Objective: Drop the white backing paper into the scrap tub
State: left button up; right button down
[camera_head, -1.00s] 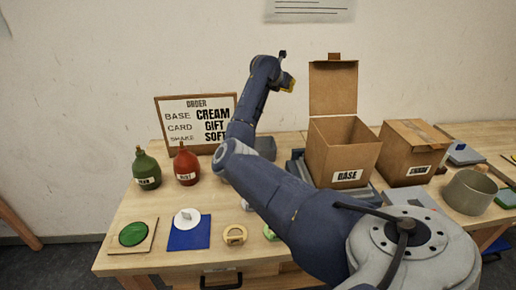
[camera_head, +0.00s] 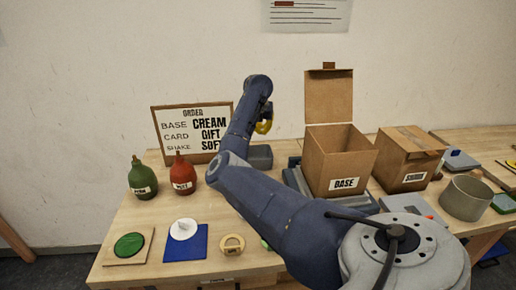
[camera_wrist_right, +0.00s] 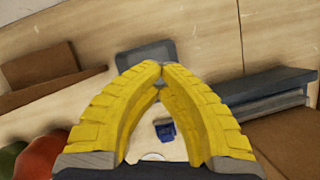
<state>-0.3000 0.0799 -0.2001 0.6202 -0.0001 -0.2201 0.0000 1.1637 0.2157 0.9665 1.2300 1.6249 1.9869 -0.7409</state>
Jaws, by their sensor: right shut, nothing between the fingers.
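A white round piece (camera_head: 184,229) with a small raised tab lies on a blue square (camera_head: 200,243) at the front left of the table; I cannot tell whether it is the backing paper. A round grey-green open tub (camera_head: 466,198) stands at the right; I see no label on it. My right gripper (camera_head: 264,126) has yellow fingers and is above the back of the table, far from both. In the right wrist view its fingertips (camera_wrist_right: 162,67) meet with nothing held. My left gripper is not in view.
A grey block (camera_head: 258,157) stands below my right gripper. An open box marked BASE (camera_head: 343,184) and another carton (camera_head: 413,177) stand to the right. Green (camera_head: 142,178) and red (camera_head: 181,174) bottles stand left, before the order board (camera_head: 160,145). My arm hides part of the table's middle.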

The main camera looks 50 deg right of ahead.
jog(key=shift+f, duration=2.45)
jog(key=c, duration=2.2)
grip_release()
jog(key=c, duration=1.7)
grip_release()
jog(key=shift+r, duration=0.15)
jog(key=v, duration=1.1)
jog(key=shift+a+r, duration=0.2)
jog(key=shift+r, duration=0.1)
jog(key=shift+s, duration=0.1)
